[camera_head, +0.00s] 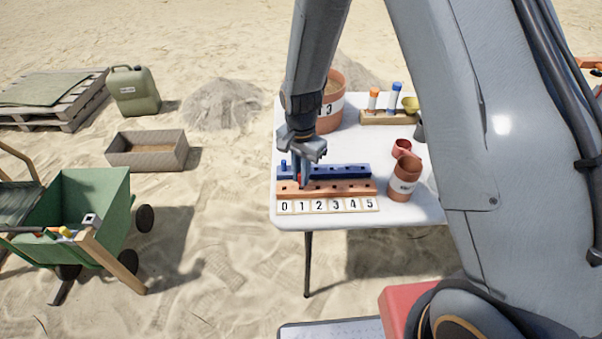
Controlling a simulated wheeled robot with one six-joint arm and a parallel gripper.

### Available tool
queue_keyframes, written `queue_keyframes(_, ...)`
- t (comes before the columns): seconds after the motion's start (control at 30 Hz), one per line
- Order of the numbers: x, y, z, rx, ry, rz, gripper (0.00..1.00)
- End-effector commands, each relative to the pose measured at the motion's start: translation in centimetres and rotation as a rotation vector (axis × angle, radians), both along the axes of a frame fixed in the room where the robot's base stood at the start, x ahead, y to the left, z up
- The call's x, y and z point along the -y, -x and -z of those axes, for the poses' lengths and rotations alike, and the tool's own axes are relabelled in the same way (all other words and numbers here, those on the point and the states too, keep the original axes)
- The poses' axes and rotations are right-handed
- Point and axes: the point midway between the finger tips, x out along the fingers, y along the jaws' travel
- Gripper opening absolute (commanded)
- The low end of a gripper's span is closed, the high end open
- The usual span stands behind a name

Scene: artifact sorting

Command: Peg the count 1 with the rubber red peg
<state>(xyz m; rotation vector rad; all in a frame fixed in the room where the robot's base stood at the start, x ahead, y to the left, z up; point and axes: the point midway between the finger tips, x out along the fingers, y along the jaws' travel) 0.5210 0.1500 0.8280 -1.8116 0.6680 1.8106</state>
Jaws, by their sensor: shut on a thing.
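The peg board stands at the front left of the white table (400,215). It has a blue row (345,171) behind an orange-brown row (345,188), with number tiles 0 to 5 (328,206) in front. A blue peg (283,165) stands at the left end of the blue row. My gripper (301,180) points down over the board, above the tile marked 1. It is shut on the red peg (299,181), of which only a sliver shows between the fingers. I cannot tell whether the peg's lower end is in a hole.
An orange-brown cup (405,179) and a red mug (402,148) stand right of the board. A large numbered pot (331,105) and a wooden rack (385,117) with bottles stand behind. A green cart (95,195) is on the sand at left.

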Motion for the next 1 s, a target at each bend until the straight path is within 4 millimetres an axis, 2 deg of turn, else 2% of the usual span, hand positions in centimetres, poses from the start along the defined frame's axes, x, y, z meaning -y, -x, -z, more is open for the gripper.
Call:
queue_keyframes(0.87,0.0,0.0,2.0,0.0,0.0,0.0,0.0)
queue_keyframes(0.9,0.0,0.0,2.0,0.0,0.0,0.0,0.16)
queue_keyframes(1.0,0.0,0.0,2.0,0.0,0.0,0.0,0.33)
